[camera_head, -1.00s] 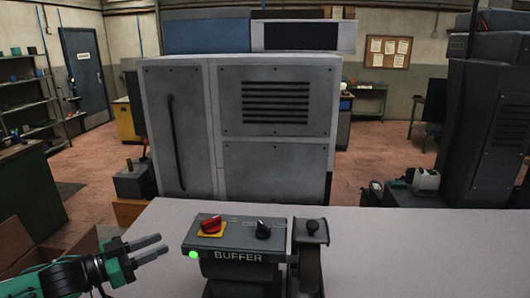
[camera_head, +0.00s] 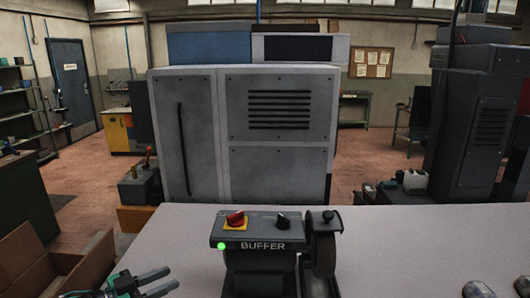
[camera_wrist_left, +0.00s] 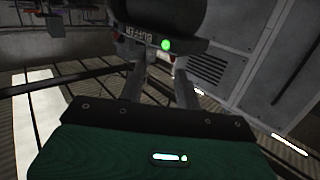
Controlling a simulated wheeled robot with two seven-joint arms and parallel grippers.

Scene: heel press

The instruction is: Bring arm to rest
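My left gripper (camera_head: 160,281) is at the lower left of the head view, to the left of the buffer and apart from it. Its two grey fingers (camera_wrist_left: 158,90) stand apart with nothing between them. The buffer (camera_head: 262,245) is a dark machine on the pale table, with a red knob, a black knob, a lit green lamp and a wheel on its right side. It also shows upside down beyond the fingers in the left wrist view (camera_wrist_left: 150,40).
An open cardboard box (camera_head: 45,265) is at the lower left. A dark machine (camera_head: 470,110) stands at the back right.

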